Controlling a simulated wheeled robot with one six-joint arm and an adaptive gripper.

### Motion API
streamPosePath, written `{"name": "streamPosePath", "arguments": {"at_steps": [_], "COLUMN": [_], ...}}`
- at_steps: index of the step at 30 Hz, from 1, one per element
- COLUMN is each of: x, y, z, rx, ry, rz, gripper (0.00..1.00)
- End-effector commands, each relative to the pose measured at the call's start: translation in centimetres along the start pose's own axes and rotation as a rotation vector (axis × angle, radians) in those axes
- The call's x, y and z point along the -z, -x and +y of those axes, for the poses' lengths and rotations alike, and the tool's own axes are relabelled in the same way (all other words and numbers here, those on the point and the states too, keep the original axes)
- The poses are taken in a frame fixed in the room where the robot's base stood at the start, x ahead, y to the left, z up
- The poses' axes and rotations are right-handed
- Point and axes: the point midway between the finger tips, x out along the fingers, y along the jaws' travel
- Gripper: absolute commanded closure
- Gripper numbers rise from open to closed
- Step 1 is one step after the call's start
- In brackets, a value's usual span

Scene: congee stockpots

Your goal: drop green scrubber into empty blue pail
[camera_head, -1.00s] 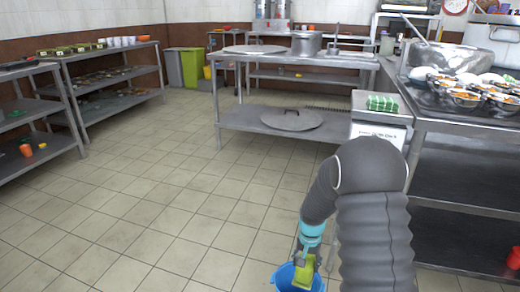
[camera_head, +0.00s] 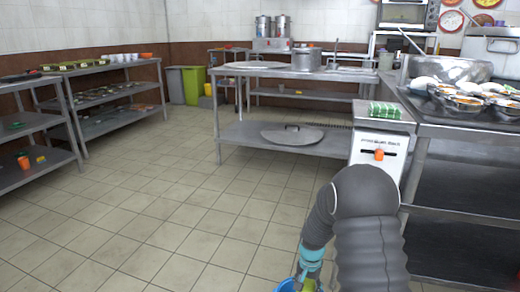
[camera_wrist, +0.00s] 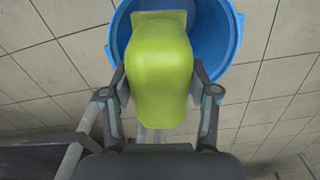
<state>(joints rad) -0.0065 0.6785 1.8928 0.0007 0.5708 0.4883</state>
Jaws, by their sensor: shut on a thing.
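The green scrubber (camera_wrist: 160,70), a yellow-green block with rounded edges, is held between the two fingers of my gripper (camera_wrist: 158,88) in the wrist view. The blue pail (camera_wrist: 122,38) is behind and beneath it, with its round rim showing on both sides. The scrubber overlaps the pail's opening in this view. The visible part of the pail's inside looks bare; the rest is hidden by the scrubber. In the head view, the pail (camera_head: 285,286) and my gripper (camera_head: 310,268) are at the bottom edge, mostly cut off.
A steel table (camera_head: 230,70) stands ahead, with a round lid (camera_head: 292,135) on its lower shelf. A steel counter (camera_head: 470,128) with bowls is at right, beside a white box (camera_head: 380,150) with a green-and-white bundle on top. Shelves stand at left. The tiled floor (camera_head: 150,200) between is clear.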

Motion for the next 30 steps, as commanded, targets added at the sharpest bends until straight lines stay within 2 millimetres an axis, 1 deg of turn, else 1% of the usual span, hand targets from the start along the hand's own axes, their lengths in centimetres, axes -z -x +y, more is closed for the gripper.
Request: {"name": "streamPosePath", "arguments": {"at_steps": [5,6,9,18,22,26,30], "x": [0.0,0.0,0.0,0.0,0.0,0.1,0.1], "y": [0.1,0.1,0.1,0.1,0.7,2.5,5.3], "z": [0.0,0.0,0.0,0.0,0.0,0.0,0.0], "rx": [0.0,0.0,0.0,0.0,0.001,0.002,0.002], "ry": [0.0,0.0,0.0,0.0,0.0,0.0,0.0], "rz": [0.0,0.0,0.0,0.0,0.001,0.003,0.004], "gripper": [0.84,0.33,0.11,0.11,0.11,0.11,0.11]}}
